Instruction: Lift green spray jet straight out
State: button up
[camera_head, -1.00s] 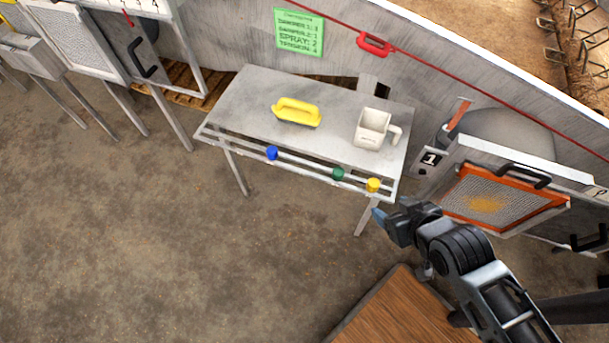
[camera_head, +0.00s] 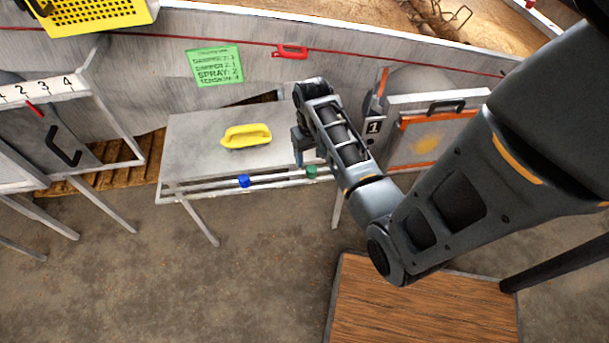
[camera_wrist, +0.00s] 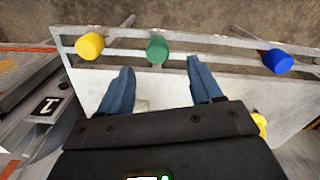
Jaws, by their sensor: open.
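The green spray jet (camera_head: 311,172) sits in the rail at the front edge of the metal table. It also shows in the wrist view (camera_wrist: 157,50), upper middle, beyond my fingertips and between their directions. My gripper (camera_wrist: 160,80) is open, its two blue fingers apart with nothing held between them. In the head view my gripper (camera_head: 304,150) hangs over the table's front right part, just behind and left of the green jet. A blue jet (camera_head: 244,181) sits left on the same rail. A yellow jet (camera_wrist: 89,46) shows in the wrist view and is hidden in the head view.
The metal table (camera_head: 190,150) carries a yellow-handled float (camera_head: 246,136). A green sign (camera_head: 215,65) hangs on the wall behind. An orange-framed screen panel (camera_head: 430,135) stands to the right. A wooden platform (camera_head: 420,310) lies in front. The white mug is mostly hidden.

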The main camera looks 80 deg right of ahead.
aim_at(312, 168)
jog(key=f, duration=0.6)
jog(key=shift+s+f, duration=0.2)
jog(key=shift+f, duration=0.15)
jog(key=shift+c, duration=0.2)
jog(key=c, duration=1.1)
jog(key=shift+r, duration=0.15)
jog(key=shift+r, duration=0.6)
notch_tip(312, 168, up, 2)
jog(key=shift+r, duration=0.25)
jog(key=s+d+r, duration=0.2)
jog(key=d, duration=0.1)
jog(key=s+d+r, duration=0.2)
jog(key=s+d, duration=0.1)
jog(key=s+d+r+b, duration=0.1)
jog(key=s+d+r, duration=0.1)
jog(key=d+r, duration=0.1)
jog(key=shift+s+d, duration=0.1)
jog(key=shift+s, duration=0.05)
